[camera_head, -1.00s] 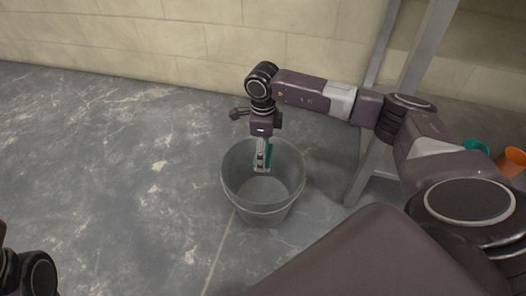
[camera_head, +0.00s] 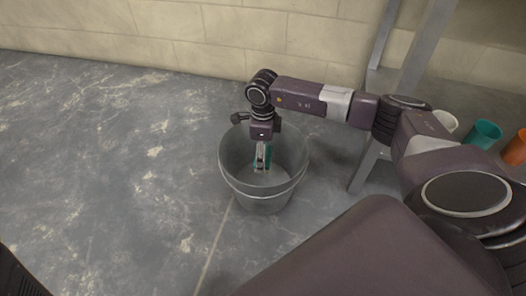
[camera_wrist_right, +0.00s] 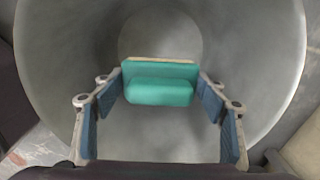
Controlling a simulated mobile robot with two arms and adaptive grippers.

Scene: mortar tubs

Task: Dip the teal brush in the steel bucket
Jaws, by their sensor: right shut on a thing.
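The steel bucket (camera_head: 240,188) stands on the grey floor in the middle of the head view. My right gripper (camera_head: 262,160) points down into the bucket's mouth. It is shut on the teal brush (camera_wrist_right: 160,88), which shows between the two blue-padded fingers in the right wrist view. The brush is inside the bucket's rim, with the grey bucket wall (camera_wrist_right: 60,50) all around it. Its lower end is hidden, and I cannot tell whether it touches the bottom. A dark part of my left arm shows at the lower left of the head view; the left gripper is not in view.
A teal cup (camera_head: 484,134), an orange cup (camera_head: 515,148) and a white cup (camera_head: 445,121) stand at the right, behind my arm. A grey metal frame (camera_head: 372,165) stands right of the bucket. A block wall (camera_head: 180,40) runs behind. The floor at left is clear.

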